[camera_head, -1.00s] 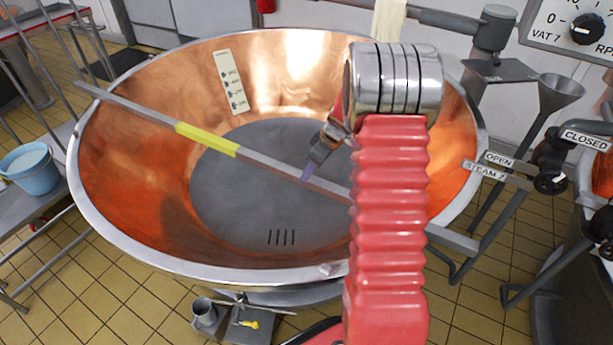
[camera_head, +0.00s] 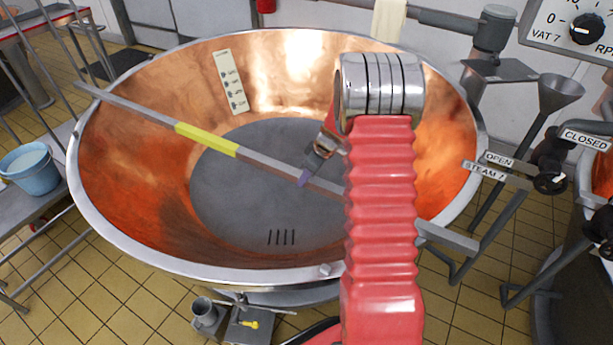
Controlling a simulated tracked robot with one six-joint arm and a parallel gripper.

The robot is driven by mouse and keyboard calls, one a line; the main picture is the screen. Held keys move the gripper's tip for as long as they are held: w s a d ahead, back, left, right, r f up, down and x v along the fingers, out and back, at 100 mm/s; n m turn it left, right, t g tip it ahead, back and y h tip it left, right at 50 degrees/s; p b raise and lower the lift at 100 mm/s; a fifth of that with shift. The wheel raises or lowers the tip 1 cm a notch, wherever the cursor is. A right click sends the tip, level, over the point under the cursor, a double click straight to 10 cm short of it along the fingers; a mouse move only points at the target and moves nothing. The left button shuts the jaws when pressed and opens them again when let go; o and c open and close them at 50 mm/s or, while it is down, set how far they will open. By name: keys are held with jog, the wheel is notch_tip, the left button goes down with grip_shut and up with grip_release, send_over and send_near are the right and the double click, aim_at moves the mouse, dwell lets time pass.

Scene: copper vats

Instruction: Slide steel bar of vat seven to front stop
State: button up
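The steel bar (camera_head: 135,105) lies slantwise across the copper vat (camera_head: 130,190), from beyond the rim at upper left to beyond the rim at lower right. It has a yellow band (camera_head: 207,139) left of its middle. My arm hides part of its right half.
A marked gauge strip (camera_head: 230,82) is on the vat's far inner wall. Valve handles (camera_head: 550,178) and a funnel (camera_head: 560,92) stand at right. A blue bucket (camera_head: 30,172) is at left. A jug (camera_head: 206,314) stands below the front rim.

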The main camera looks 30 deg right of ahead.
grip_shut()
dwell(0.3)
